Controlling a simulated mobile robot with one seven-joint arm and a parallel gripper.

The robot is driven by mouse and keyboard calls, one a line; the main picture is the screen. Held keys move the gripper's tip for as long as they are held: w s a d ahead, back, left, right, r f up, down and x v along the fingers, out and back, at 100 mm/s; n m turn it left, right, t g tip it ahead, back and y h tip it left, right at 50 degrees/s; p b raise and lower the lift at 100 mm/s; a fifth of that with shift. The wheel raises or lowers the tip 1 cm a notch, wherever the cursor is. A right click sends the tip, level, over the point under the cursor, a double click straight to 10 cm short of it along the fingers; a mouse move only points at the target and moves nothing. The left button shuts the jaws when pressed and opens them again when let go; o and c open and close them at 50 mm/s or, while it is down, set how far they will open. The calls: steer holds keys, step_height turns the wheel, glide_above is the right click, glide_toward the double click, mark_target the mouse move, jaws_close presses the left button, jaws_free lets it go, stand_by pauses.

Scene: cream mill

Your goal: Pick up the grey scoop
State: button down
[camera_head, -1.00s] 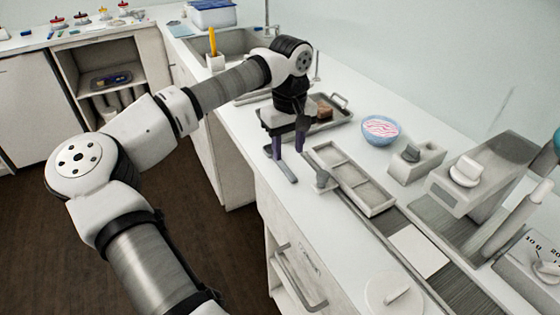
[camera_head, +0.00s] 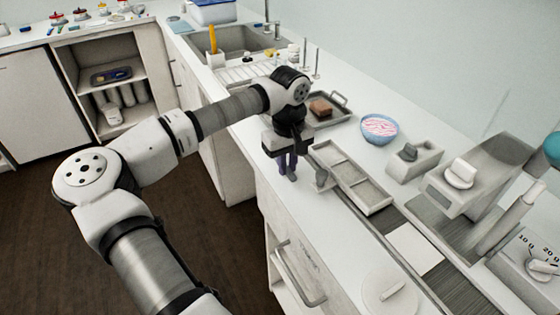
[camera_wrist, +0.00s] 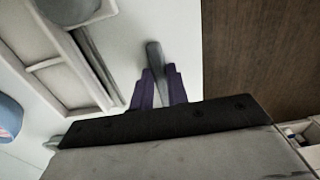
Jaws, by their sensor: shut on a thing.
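The grey scoop (camera_head: 292,177) is a slim grey piece at the counter's front edge, left of the sectioned tray. Most of it is hidden by my gripper (camera_head: 286,164) in the head view. In the wrist view the scoop (camera_wrist: 154,52) sticks out between the purple fingertips of my gripper (camera_wrist: 160,76). The fingers are shut on it from both sides. It is low at the counter top; I cannot tell whether it touches the surface.
The sectioned grey tray (camera_head: 372,208) with a grey knob (camera_head: 321,177) at its corner is close on the right. Behind are a metal tray (camera_head: 342,112) with a brown block (camera_head: 320,108) and a blue bowl (camera_head: 379,130). The counter's front edge drops to dark floor.

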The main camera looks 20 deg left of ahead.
mark_target(288, 168)
stand_by(0.3)
step_height(288, 168, up, 20)
steer(key=b, duration=0.2)
steer(key=shift+b, duration=0.4)
steer(key=shift+w+d, duration=0.1)
steer(key=shift+w, duration=0.05)
